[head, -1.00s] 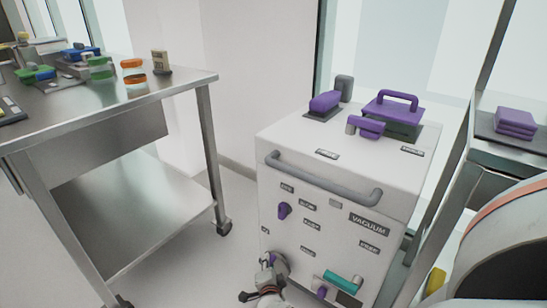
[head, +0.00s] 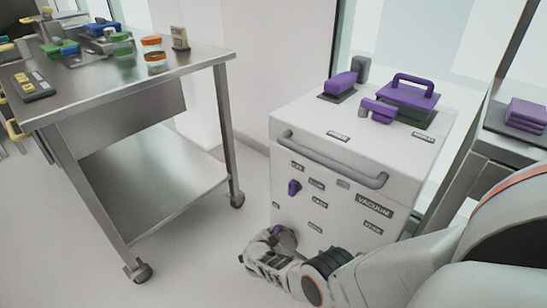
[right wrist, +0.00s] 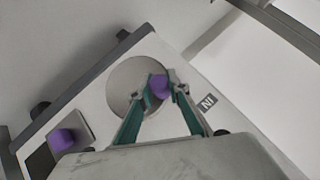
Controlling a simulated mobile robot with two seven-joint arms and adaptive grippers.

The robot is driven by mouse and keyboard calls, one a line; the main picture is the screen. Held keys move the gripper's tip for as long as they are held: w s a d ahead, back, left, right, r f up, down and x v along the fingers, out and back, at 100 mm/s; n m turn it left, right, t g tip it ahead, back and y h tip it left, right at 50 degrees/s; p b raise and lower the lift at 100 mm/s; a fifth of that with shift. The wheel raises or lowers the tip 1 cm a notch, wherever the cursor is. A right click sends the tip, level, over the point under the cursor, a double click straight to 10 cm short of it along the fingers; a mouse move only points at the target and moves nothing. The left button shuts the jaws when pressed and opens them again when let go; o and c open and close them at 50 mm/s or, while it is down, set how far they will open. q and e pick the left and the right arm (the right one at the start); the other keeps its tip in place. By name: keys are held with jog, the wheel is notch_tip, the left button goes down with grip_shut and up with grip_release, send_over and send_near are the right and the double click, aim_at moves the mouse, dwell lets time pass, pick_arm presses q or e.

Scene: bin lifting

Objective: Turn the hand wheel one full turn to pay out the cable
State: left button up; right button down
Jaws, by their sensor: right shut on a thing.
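The hand wheel is a round grey disc (right wrist: 128,84) with a purple knob (right wrist: 159,86) on the front of a white cabinet. My right gripper (right wrist: 161,93) has its teal fingers on either side of the knob and is shut on it. In the head view my right gripper (head: 272,240) is at the lower left of the cabinet front and covers most of the wheel. I cannot make out the cable. My left gripper is out of view.
The white cabinet (head: 300,215) labelled VACUUM has a grey front handle (head: 335,162) above my arm and purple handles on top. A steel cart (head: 195,65) with several small items stands left. Floor between them is clear.

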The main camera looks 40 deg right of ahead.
dwell(0.3)
jog(key=c, duration=1.9)
grip_release()
jog(key=shift+a, duration=0.1)
